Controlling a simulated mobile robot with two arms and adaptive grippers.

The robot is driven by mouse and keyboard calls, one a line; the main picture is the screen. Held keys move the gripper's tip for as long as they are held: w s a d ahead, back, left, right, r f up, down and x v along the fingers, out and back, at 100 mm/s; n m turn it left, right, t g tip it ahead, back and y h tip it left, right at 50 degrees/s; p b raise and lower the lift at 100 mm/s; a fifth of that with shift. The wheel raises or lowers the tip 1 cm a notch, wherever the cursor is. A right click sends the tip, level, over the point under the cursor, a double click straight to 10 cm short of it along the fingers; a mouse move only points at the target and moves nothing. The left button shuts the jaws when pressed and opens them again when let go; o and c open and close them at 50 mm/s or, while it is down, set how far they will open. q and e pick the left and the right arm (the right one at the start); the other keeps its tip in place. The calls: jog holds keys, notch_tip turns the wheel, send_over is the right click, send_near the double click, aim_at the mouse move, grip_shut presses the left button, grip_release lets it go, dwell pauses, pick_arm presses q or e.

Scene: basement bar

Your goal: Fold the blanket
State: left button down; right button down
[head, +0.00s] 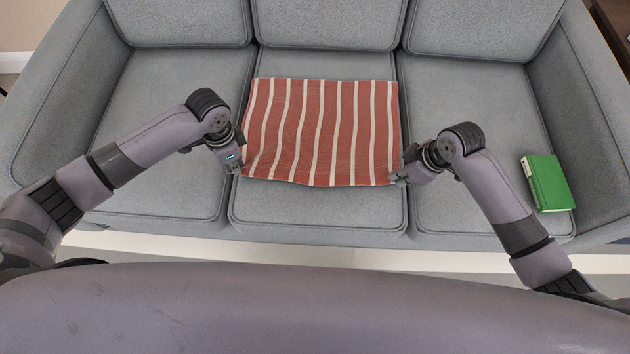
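A red blanket (320,132) with white stripes lies spread flat on the middle seat cushion of a grey sofa. Its far edge is near the backrest and its near edge is slightly wavy. My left gripper (237,168) is at the blanket's near left corner. My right gripper (397,180) is at its near right corner. Both touch or nearly touch the fabric. The fingers are small and partly hidden by the wrists, so I cannot tell whether either is shut on the cloth.
The grey sofa (318,212) has three seat cushions, back cushions and an armrest on each side. A green book (547,183) lies on the right seat cushion, beside the right armrest. The left seat cushion is bare apart from my arm above it.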

pick_arm(q)
jog(key=shift+r, duration=0.1)
pick_arm(e)
jog(key=shift+r, duration=0.15)
dwell(0.5)
